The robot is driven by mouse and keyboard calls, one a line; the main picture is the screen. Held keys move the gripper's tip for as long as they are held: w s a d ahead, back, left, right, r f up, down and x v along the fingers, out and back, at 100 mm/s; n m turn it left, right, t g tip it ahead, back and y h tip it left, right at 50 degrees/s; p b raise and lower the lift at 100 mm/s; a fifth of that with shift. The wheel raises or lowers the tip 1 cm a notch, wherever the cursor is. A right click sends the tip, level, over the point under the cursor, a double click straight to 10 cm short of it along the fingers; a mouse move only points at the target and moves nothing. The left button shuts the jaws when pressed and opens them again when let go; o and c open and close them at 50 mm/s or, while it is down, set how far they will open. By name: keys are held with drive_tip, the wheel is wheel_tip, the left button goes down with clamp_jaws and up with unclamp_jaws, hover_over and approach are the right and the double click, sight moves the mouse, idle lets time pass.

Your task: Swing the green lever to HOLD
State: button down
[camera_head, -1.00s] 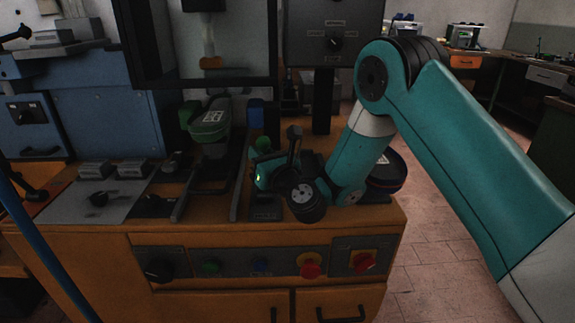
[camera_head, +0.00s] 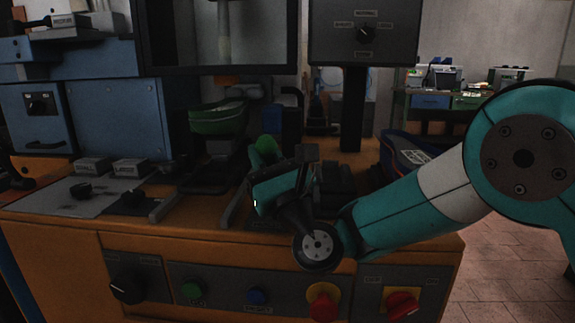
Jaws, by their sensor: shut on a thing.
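The green lever's rounded knob (camera_head: 265,149) shows on the bench top, just beyond my gripper (camera_head: 262,166). My gripper is shut on the lever; the fingertips and the lever's shaft are largely hidden behind the gripper's teal body and wrist. I cannot read a HOLD mark near the lever or tell its exact angle. My teal arm reaches in from the right, low over the bench.
The orange bench (camera_head: 60,245) has a black knob, green and blue buttons and red controls on its front. A green shoe-like piece (camera_head: 217,119) sits in the press behind the lever, left. A dark panel with a selector (camera_head: 365,33) stands behind. A blue-black object (camera_head: 400,150) lies right.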

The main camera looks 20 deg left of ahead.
drive_tip(key=shift+s, duration=0.1)
drive_tip(key=c, duration=1.1)
unclamp_jaws()
drive_tip(key=shift+f, duration=0.1)
drive_tip(key=b+v, duration=0.5)
drive_tip(key=b, duration=0.3)
drive_tip(key=shift+f, duration=0.35)
drive_tip(key=s+d+b, duration=0.7)
drive_tip(key=s+d, duration=0.1)
drive_tip(key=d, duration=0.1)
drive_tip(key=shift+r, duration=0.4)
drive_tip(key=shift+n, duration=0.3)
